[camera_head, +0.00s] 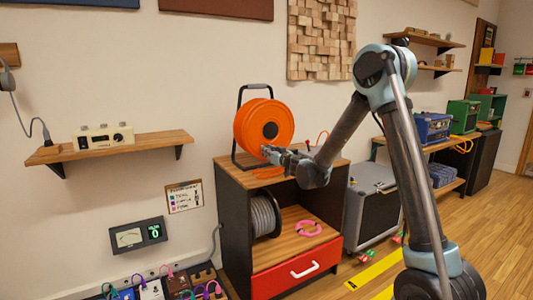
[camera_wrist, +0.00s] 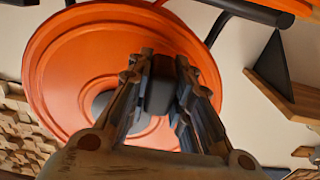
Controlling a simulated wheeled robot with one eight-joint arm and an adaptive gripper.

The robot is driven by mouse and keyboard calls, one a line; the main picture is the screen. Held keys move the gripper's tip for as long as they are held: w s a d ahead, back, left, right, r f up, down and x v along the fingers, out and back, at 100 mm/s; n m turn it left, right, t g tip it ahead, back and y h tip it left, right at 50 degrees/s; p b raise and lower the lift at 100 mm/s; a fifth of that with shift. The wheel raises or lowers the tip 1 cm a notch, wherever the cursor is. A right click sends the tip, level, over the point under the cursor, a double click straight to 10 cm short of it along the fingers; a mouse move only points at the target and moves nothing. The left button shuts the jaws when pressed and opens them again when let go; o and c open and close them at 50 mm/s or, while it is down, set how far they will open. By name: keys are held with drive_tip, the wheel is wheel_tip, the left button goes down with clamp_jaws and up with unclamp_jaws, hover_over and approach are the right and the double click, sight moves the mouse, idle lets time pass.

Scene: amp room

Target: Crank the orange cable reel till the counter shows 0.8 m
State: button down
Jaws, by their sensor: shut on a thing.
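The orange cable reel (camera_head: 255,118) stands upright in a black frame on top of the wooden cabinet. Its orange disc fills much of the wrist view (camera_wrist: 70,75). My gripper (camera_head: 270,152) is at the lower front of the reel. In the wrist view my gripper (camera_wrist: 163,68) has its fingers either side of a dark knob (camera_wrist: 160,95), which looks like the crank handle, and is shut on it. My fingers hide part of the disc's centre. I cannot make out a length reading on the reel.
The cabinet (camera_head: 235,188) holds a grey cable spool (camera_head: 265,215) and a pink coil (camera_head: 308,228). A wall display (camera_head: 154,232) shows a green digit, too small to read surely. A grey case (camera_head: 368,208) stands at right. Open floor lies further right.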

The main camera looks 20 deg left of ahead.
drive_tip(key=shift+w+d+f, duration=0.2)
drive_tip(key=shift+w+d, duration=0.25)
drive_tip(key=shift+w, duration=0.1)
drive_tip(key=shift+w+d+f, duration=0.2)
drive_tip(key=shift+w+d, duration=0.25)
drive_tip(key=shift+w, duration=0.1)
drive_tip(key=shift+w+d, duration=0.95)
drive_tip(key=shift+w, duration=0.1)
drive_tip(key=shift+w+d+r, duration=0.4)
drive_tip(key=shift+w+d, duration=0.2)
drive_tip(key=shift+w, duration=0.1)
drive_tip(key=shift+w+d+r, duration=0.4)
drive_tip(key=shift+w+d, duration=0.2)
drive_tip(key=shift+w, duration=0.05)
drive_tip(key=c, duration=1.3)
unclamp_jaws()
drive_tip(key=shift+s, duration=0.1)
drive_tip(key=shift+v, duration=4.4)
drive_tip(key=shift+d, duration=0.1)
